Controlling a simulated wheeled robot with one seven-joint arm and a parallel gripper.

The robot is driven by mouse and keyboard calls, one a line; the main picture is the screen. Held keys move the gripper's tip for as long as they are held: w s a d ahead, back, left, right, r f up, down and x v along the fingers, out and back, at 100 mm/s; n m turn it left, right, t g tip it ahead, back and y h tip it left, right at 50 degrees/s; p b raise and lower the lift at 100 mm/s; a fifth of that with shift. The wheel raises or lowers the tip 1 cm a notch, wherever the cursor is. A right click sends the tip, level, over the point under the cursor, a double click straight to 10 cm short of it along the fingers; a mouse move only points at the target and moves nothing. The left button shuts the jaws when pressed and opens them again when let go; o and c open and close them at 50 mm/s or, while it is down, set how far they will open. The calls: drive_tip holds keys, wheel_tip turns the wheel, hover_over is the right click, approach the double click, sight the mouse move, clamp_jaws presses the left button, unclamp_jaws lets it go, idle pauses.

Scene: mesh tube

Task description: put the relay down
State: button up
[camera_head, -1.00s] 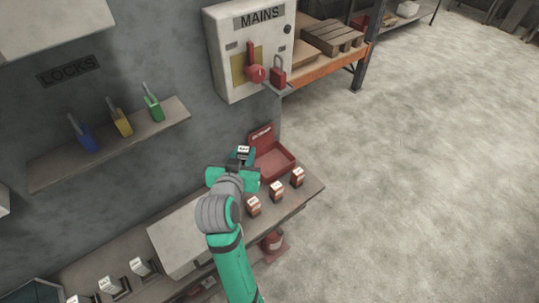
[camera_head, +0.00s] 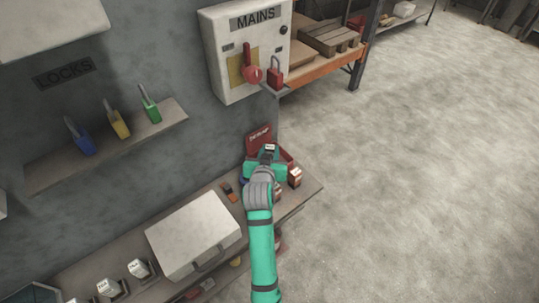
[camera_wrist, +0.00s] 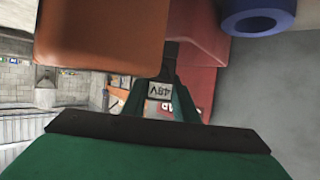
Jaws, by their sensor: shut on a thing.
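My gripper (camera_head: 268,158) is shut on a small dark relay (camera_head: 270,148) with a white label on its top. The label reads 48V in the wrist view (camera_wrist: 160,92), where the relay sits between the fingertips. In the head view the gripper covers much of a red open tray (camera_head: 259,137) with a lettered back panel. The relay appears over or just in front of the tray; its height above it I cannot tell. In the wrist view red tray surfaces (camera_wrist: 204,88) lie behind the fingers.
A brown relay with a white top (camera_head: 295,177) stands right of my gripper; another is partly hidden by my arm. An orange-and-black item (camera_head: 229,191) and a blue ring (camera_wrist: 258,14) lie nearby. A pale case (camera_head: 193,232) fills the bench to the left. The mains box (camera_head: 246,50) hangs above.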

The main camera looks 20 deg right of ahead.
drive_tip(key=shift+f, duration=1)
drive_tip(key=o, duration=1.1)
drive_tip(key=shift+f, duration=0.15)
drive_tip(key=v, duration=1.2)
drive_tip(key=shift+r, duration=0.25)
